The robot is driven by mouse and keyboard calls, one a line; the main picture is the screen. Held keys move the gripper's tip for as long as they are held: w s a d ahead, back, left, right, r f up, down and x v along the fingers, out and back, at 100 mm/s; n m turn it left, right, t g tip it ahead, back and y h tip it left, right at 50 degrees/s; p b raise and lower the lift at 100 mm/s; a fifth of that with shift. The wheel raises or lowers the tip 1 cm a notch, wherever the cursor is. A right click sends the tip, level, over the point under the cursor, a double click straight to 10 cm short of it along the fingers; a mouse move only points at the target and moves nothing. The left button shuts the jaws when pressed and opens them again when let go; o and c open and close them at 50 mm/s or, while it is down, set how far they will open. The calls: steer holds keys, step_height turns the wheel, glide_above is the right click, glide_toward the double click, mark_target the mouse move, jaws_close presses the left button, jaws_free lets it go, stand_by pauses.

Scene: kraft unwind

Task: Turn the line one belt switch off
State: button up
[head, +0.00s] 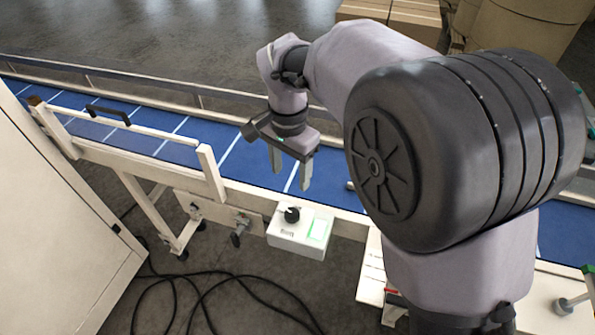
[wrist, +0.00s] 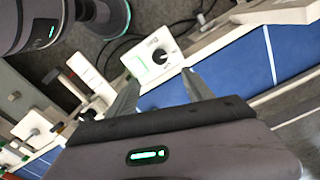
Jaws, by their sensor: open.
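The switch box (head: 287,238) is a small white box on the near side of the belt conveyor, with a black rotary knob (head: 292,214) and a lit green panel (head: 318,229) on top. In the wrist view the box (wrist: 140,66) shows beyond the fingertips, with its knob (wrist: 159,56) near its right side. Small print beside the knob is too small to read. My gripper (head: 291,187) is open and empty, pointing down over the blue belt, behind and above the box. It is apart from the knob. In the wrist view its two fingers (wrist: 160,82) reach toward the box.
The blue belt (head: 235,165) runs across behind the box, with a white guard frame and black handle (head: 108,115) at left. A white cabinet (head: 50,230) stands at the left front. Black cables (head: 215,290) lie on the floor. Cardboard boxes (head: 400,15) stand at the back.

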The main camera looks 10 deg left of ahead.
mark_target(292, 213)
step_height(292, 213, down, 16)
steer(key=b, duration=0.2)
steer(key=shift+r+b, duration=0.25)
steer(key=shift+b, duration=0.1)
jaws_close()
